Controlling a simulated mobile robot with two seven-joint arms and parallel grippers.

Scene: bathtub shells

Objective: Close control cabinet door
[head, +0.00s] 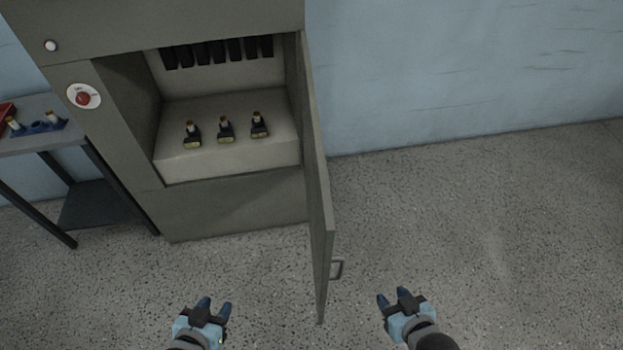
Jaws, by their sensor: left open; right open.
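The grey control cabinet (235,207) stands at the upper left of the head view with its front opening uncovered. Its door (317,190) is hinged at the right side of the opening and swung wide out toward me, seen nearly edge-on. My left gripper (214,304) is open and empty, left of the door's free edge. My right gripper (394,297) is open and empty, right of the door and handle, apart from both.
A red knob (83,96) sits on the cabinet front. A dark table (50,140) stands at left. The floor at right is clear.

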